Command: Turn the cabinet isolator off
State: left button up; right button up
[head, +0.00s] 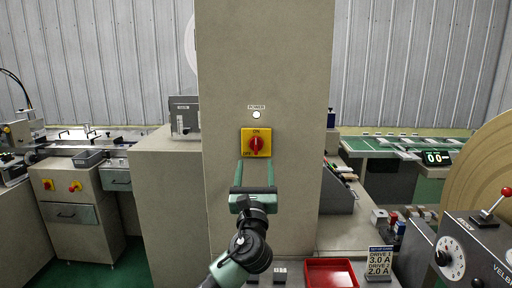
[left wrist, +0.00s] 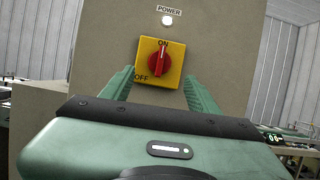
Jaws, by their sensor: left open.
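The cabinet isolator is a red rotary knob (head: 257,144) on a yellow plate (head: 247,134), on the front of a tall beige cabinet (head: 222,80). In the left wrist view the knob (left wrist: 159,64) stands upright, pointing at the ON mark at the top; OFF is at the plate's lower left. My left gripper (head: 257,162) is open just below and in front of the plate. Its two green fingers reach up on either side of the plate's lower part, with nothing between them. Whether they touch the cabinet I cannot tell. My right gripper is not in view.
A white round lamp (head: 256,115) labelled POWER sits above the isolator. Low at the front are a red tray (head: 331,273) and a drive-current sign (head: 379,262). A grey control box (head: 470,252) stands at right, and a machine with red knobs (head: 75,187) at left.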

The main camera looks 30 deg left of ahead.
aim_at(256, 146)
pick_arm(q)
jog(key=shift+m+t, duration=0.3)
jog(key=p+x, duration=0.2)
jog(key=x, duration=0.6)
jog(key=shift+s+r, duration=0.1)
jog(key=shift+r, duration=0.1)
jog(key=shift+c, duration=0.2)
grip_shut()
